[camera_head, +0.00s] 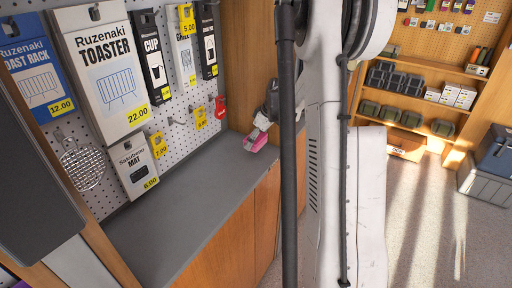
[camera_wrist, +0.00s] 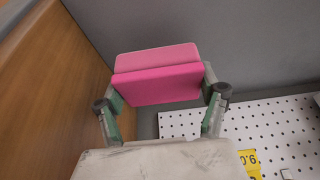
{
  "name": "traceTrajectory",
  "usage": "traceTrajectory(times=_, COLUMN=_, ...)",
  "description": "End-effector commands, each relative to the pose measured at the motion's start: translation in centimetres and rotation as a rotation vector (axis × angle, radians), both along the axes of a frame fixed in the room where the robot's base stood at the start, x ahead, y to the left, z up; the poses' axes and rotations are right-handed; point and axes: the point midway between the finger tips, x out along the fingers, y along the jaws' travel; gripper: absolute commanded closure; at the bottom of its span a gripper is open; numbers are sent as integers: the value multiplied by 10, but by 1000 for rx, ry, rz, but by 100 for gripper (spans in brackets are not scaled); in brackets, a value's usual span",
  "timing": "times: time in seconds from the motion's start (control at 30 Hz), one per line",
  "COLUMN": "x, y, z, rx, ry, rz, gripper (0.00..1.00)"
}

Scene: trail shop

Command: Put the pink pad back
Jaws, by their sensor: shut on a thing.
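The pink pad (camera_wrist: 157,84) is between the two fingers of my gripper (camera_wrist: 162,90) in the wrist view, with a lighter pink face and a darker one. My gripper is shut on it. In the head view the pad (camera_head: 256,140) is small, at the far end of the grey counter (camera_head: 190,190), below my gripper (camera_head: 262,122). I cannot tell whether the pad touches the counter. My arm hides what lies to the right of the gripper.
A pegboard (camera_head: 185,82) with hooks, hanging packages and yellow price tags stands behind the counter. A wire rack (camera_head: 82,165) hangs at left. A wooden panel (camera_wrist: 40,90) is close beside the gripper. Most of the counter is bare. Stocked shelves (camera_head: 410,95) stand far right.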

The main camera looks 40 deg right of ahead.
Motion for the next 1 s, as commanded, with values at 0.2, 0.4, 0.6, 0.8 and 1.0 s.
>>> traceTrajectory(times=0.2, x=0, y=-2, z=-14, rx=0, ry=0, rz=0, gripper=53)
traceTrajectory(times=0.4, x=0, y=-2, z=-39, rx=0, ry=0, rz=0, gripper=53)
traceTrajectory(times=0.6, x=-1, y=-2, z=-41, rx=0, ry=0, rz=0, gripper=53)
traceTrajectory(times=0.8, x=-1, y=-2, z=-45, rx=0, ry=0, rz=0, gripper=53)
traceTrajectory(times=1.0, x=-1, y=-2, z=-44, rx=0, ry=0, rz=0, gripper=9)
